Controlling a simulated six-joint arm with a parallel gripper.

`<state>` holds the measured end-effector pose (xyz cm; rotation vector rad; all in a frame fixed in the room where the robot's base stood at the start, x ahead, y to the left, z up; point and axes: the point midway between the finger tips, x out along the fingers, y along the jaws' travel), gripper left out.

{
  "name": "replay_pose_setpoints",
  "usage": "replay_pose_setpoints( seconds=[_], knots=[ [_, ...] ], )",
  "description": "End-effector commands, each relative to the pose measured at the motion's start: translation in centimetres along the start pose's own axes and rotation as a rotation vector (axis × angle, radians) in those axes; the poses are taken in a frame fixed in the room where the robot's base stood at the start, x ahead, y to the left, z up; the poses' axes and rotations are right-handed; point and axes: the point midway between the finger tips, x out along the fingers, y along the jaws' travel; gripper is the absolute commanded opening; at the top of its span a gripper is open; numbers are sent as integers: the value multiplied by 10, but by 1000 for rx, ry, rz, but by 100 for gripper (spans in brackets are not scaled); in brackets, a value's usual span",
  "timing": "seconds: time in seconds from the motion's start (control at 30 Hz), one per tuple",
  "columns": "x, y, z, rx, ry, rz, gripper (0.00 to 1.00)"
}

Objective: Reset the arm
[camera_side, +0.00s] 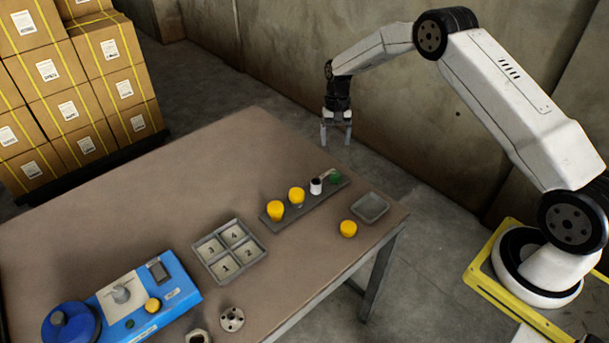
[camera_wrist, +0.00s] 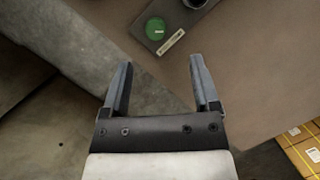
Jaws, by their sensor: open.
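My gripper (camera_side: 336,134) hangs high, pointing down, beyond the far right edge of the brown table (camera_side: 150,210) in the side view. Its two fingers are apart with nothing between them. In the wrist view my gripper (camera_wrist: 158,85) shows open and empty, with the table edge and floor below. A green-topped item (camera_side: 335,178) stands at the far end of a grey strip holder (camera_side: 275,222); the green top also shows in the wrist view (camera_wrist: 155,29).
The holder also bears yellow-topped items (camera_side: 296,194) and a dark-topped white one (camera_side: 316,186). A small grey tray (camera_side: 369,208), a loose yellow-topped piece (camera_side: 348,229), a numbered four-compartment tray (camera_side: 229,252) and a blue machine (camera_side: 145,295) are on the table. Stacked boxes (camera_side: 80,85) stand behind.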

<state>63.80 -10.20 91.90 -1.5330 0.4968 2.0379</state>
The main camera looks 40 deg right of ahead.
Motion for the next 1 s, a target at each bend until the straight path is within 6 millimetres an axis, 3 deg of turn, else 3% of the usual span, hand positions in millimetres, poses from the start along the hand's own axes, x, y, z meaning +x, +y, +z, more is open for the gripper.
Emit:
replay_pose_setpoints(
  seconds=[0.5, 1.0],
  knots=[
    [-44, -1, 88, -222, 182, 20, 78],
    [-56, 25, 190, -455, 351, 36, 78]
  ],
)
